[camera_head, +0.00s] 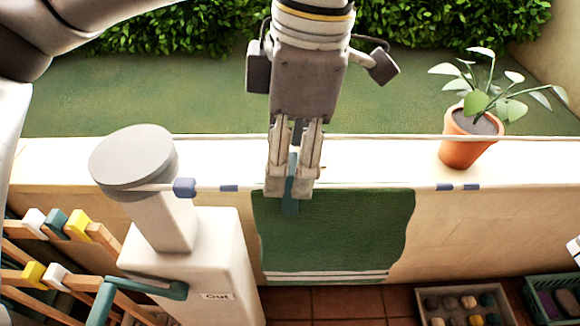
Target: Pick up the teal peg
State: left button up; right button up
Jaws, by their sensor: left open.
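A teal peg (291,204) stands upright at the top edge of a dark green towel (340,235), which hangs over the front of the pale wall. My left gripper (289,188) comes down from above. Its two fingers are open, one on each side of the peg, and they partly hide it. I cannot tell whether either finger touches the peg. Another teal block (57,222) sits on a wooden rack at the left, between a white and a yellow one.
A white post with a round grey top (132,160) stands left of the towel, by a box marked "Out" (220,260). A potted plant (465,140) stands on the wall at the right. A tray of stones (465,305) and a teal crate (553,298) lie below.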

aim_at(286, 187)
pick_arm(q)
jog(key=shift+a+f, duration=0.1)
jog(key=shift+f, duration=0.4)
jog(key=shift+w+f, duration=0.1)
jog(key=shift+f, duration=0.1)
notch_tip(286, 187, down, 4)
jog(key=p, duration=0.2)
jog(key=shift+f+p, duration=0.2)
jog(key=shift+p, duration=0.15)
jog(key=shift+a+f, duration=0.15)
jog(key=shift+f, duration=0.25)
jog(key=shift+w, duration=0.1)
jog(key=shift+c, duration=0.2)
jog(key=c, duration=0.9)
pick_arm(e)
jog(key=r, duration=0.1)
jog(key=w+r, duration=0.1)
jog(key=r, duration=0.1)
jog(key=shift+w+a, duration=0.25)
